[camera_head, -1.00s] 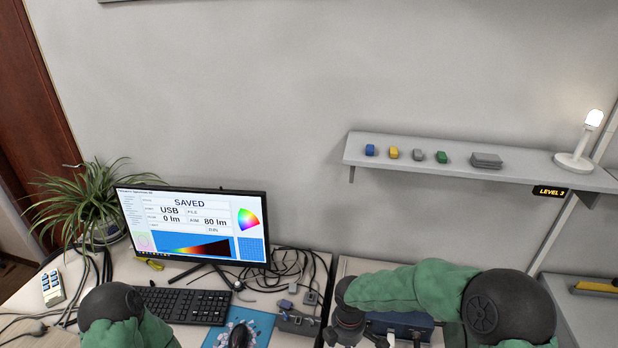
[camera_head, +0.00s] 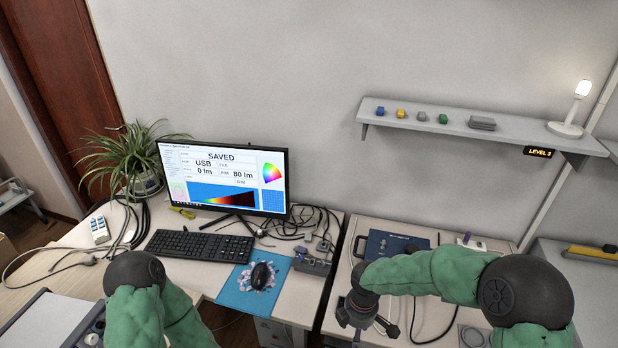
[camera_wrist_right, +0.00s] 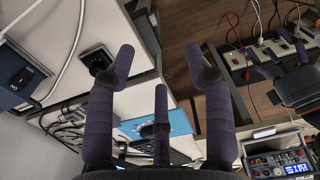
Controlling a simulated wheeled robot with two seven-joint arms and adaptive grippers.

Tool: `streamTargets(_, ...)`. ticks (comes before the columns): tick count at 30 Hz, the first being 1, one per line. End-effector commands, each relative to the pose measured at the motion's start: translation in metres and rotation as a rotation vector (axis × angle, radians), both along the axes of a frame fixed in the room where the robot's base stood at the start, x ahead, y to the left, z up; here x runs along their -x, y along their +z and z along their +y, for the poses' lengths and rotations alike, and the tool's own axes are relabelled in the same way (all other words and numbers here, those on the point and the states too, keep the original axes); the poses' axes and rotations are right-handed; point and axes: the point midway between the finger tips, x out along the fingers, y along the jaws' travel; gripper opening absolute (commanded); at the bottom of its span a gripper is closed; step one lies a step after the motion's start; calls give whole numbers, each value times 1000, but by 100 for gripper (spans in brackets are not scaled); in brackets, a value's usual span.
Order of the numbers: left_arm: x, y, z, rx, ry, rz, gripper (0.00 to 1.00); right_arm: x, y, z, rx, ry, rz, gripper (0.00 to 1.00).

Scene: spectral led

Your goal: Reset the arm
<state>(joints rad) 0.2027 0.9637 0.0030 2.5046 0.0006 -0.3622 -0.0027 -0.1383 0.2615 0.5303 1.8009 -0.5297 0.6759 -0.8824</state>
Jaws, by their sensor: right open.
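My right arm, green-covered with a dark round joint, comes in from the lower right of the head view. Its dark gripper (camera_head: 362,322) hangs over the front part of the right-hand table. In the right wrist view this gripper (camera_wrist_right: 159,66) shows its dark padded fingers spread apart, open and with nothing between them. My left arm (camera_head: 140,305) stands bent at the lower left of the head view, and its gripper is out of sight there.
Cables lie around. A blue case (camera_head: 388,243) stands behind my right forearm. A wall shelf (camera_head: 455,122) holds small coloured blocks and a lamp (camera_head: 574,112).

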Motion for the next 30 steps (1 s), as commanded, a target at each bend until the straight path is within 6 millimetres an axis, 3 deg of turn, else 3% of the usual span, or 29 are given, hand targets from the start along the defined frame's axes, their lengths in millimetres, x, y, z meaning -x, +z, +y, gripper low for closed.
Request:
streamTargets(8,-1,0,0,-1,1,-3,69,18,-35,11,-82,-171,41,52)
streamTargets(16,-1,0,0,0,1,-2,69,48,-81,27,-188,-474,110,52)
streamTargets(20,-1,0,0,0,1,-2,69,73,-112,34,-245,-729,165,52)
streamTargets(24,-1,0,0,0,1,-2,69,107,-146,37,-285,-1088,230,52)
streamTargets(30,-1,0,0,0,1,-2,69,144,-174,31,-283,-1487,270,52)
